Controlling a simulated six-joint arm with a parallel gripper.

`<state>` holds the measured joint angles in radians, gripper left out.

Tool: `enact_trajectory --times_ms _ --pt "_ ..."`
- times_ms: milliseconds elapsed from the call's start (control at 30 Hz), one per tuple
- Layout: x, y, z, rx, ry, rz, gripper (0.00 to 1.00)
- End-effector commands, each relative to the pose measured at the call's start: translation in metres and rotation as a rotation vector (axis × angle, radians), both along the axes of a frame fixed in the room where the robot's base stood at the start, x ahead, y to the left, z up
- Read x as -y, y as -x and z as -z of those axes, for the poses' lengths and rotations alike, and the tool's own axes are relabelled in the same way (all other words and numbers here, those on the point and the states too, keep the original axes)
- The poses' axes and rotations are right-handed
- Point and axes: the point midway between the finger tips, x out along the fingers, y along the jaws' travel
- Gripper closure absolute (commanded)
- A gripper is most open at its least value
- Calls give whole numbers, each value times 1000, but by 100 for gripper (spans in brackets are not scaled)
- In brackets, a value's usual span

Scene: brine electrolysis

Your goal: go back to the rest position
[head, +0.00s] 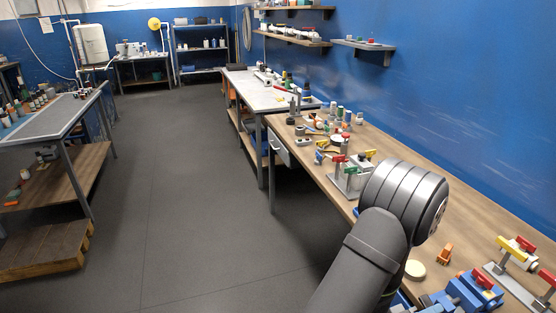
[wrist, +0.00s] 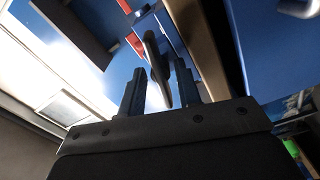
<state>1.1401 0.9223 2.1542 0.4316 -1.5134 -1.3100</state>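My gripper (wrist: 160,70) shows in the wrist view with its two dark fingers apart. A dark, thin, rounded shape (wrist: 156,60) appears between and beyond the fingers; I cannot tell what it is. Bright space shows between it and the left finger, and I see no clear grip on it. In the head view my arm rises at the lower right, over the front edge of the wooden bench (head: 460,207). My gripper is not visible there.
Bottles and small items (head: 338,118) crowd the bench farther back. The grey floor (head: 190,190) is clear.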

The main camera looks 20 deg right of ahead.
Motion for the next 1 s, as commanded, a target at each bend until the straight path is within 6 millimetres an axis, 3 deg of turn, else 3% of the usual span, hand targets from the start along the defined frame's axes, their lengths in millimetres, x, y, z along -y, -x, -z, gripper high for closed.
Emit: enact_trajectory --times_ms 1000 --pt "-3 0 0 806 -1 -1 69"
